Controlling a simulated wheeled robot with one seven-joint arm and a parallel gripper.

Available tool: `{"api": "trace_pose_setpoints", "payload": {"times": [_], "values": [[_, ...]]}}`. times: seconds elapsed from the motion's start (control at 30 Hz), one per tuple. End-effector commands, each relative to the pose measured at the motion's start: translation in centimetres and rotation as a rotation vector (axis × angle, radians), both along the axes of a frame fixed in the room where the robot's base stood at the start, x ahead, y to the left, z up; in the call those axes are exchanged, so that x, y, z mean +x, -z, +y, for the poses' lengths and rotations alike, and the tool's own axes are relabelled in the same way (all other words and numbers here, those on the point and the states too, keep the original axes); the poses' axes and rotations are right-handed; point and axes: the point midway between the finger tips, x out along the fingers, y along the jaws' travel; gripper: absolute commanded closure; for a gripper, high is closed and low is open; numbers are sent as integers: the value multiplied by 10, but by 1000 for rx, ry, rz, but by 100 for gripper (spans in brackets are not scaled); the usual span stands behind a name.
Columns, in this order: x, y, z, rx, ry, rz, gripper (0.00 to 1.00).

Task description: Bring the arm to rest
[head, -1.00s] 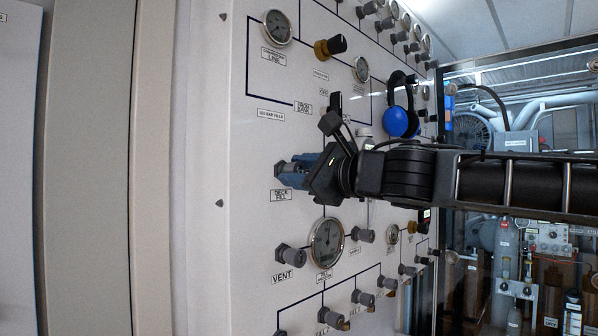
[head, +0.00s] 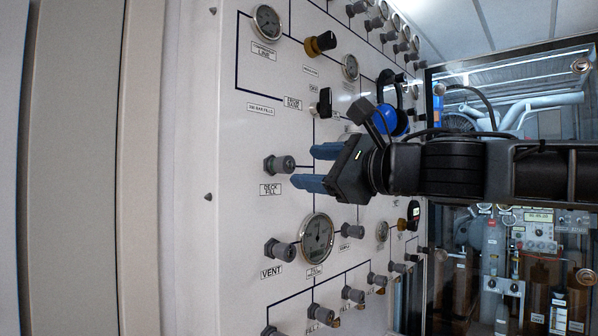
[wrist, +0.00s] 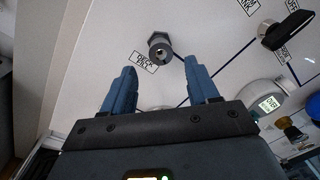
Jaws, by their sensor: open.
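My gripper (head: 318,167) is open and empty, in front of the white fill panel (head: 215,250). Its two blue fingers also show apart in the wrist view (wrist: 162,88). The grey DECK FILL knob (head: 279,164) stands on the panel just left of the fingertips. In the wrist view the DECK FILL knob (wrist: 160,48) lies beyond the fingertips, between their lines and clear of both. My black arm reaches in from the right side of the head view.
Near the gripper are a black-handled valve (head: 324,102), a large gauge (head: 317,238) and the VENT knob (head: 281,251). Blue ear defenders (head: 388,120) hang on the panel behind my wrist. A glazed frame (head: 510,60) stands at the right, with equipment beyond.

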Motion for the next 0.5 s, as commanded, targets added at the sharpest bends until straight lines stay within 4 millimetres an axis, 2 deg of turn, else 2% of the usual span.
{"api": "trace_pose_setpoints", "payload": {"times": [0.13, 0.5], "values": [[-7, 1, -8, 0, -1, 1, 40], [-8, 1, -9, 1, -1, 1, 40]]}}
